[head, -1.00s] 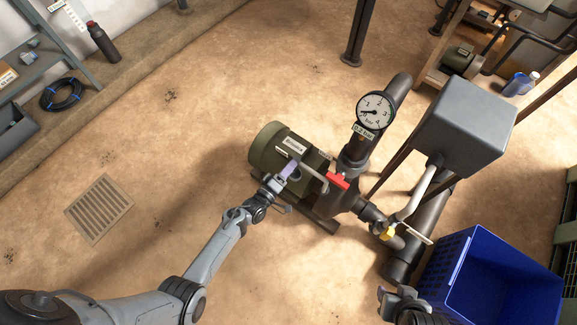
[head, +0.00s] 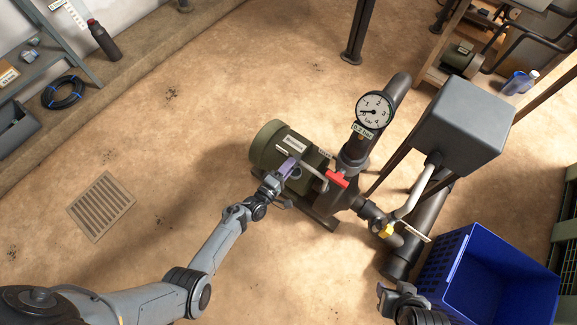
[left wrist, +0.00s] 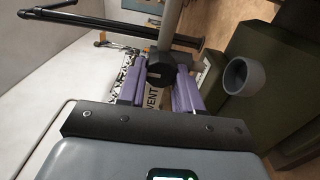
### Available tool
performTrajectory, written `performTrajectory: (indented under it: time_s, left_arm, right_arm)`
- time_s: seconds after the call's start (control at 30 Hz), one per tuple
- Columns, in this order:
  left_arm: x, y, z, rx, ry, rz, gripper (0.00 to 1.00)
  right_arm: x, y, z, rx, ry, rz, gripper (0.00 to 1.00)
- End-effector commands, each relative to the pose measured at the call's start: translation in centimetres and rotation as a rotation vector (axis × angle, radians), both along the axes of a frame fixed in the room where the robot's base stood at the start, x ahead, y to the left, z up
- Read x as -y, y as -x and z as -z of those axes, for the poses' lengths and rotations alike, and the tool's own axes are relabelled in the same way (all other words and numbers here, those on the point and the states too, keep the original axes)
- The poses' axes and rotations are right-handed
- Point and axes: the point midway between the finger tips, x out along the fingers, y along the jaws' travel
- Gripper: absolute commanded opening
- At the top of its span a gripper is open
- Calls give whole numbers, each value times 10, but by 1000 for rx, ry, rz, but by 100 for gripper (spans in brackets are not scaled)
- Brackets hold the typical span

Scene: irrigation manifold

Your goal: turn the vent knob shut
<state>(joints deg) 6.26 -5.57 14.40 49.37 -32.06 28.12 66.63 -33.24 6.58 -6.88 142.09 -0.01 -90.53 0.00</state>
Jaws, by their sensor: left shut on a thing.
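The vent knob (left wrist: 161,70) is a small black knob at the end of a grey pipe in the left wrist view. A white label reading VENT (left wrist: 153,99) shows behind it. The purple fingers of my left gripper (left wrist: 159,84) stand on either side of the knob and are shut on it. In the head view my left gripper (head: 290,166) is at the green pump motor (head: 268,146), and it hides the knob there. My right gripper (head: 396,299) is at the bottom edge of the head view, away from the pump; its fingers are unclear.
A red lever (head: 337,179) and a pressure gauge (head: 374,111) are close to the right of my left gripper. A grey box (head: 463,125) and a blue crate (head: 458,275) stand further right. The floor left of the pump is open.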

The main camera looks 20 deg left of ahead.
Motion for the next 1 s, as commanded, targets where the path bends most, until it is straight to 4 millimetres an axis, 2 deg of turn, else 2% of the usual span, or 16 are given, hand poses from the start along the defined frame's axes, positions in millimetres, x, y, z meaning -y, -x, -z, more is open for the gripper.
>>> performTrajectory:
  time_s: [0.13,0.17,0.3,0.67,0.87,1.0]
  left_arm:
    - [0,0,0,0,2,0,4]
    - [0,0,0,0,2,0,39]
    - [0,0,0,0,1,0,60]
    - [-1,3,-1,-1,-1,0,60]
    - [-7,24,-2,-2,-3,-1,60]
    - [-12,49,-3,-4,-1,0,60]
  right_arm:
    - [0,0,0,0,0,0,43]
    - [0,0,0,0,0,0,43]
    - [0,0,0,0,0,0,43]
    - [2,0,-2,0,8,-6,43]
    - [2,0,-14,-1,10,-6,43]
    - [2,0,-24,-1,10,-6,43]
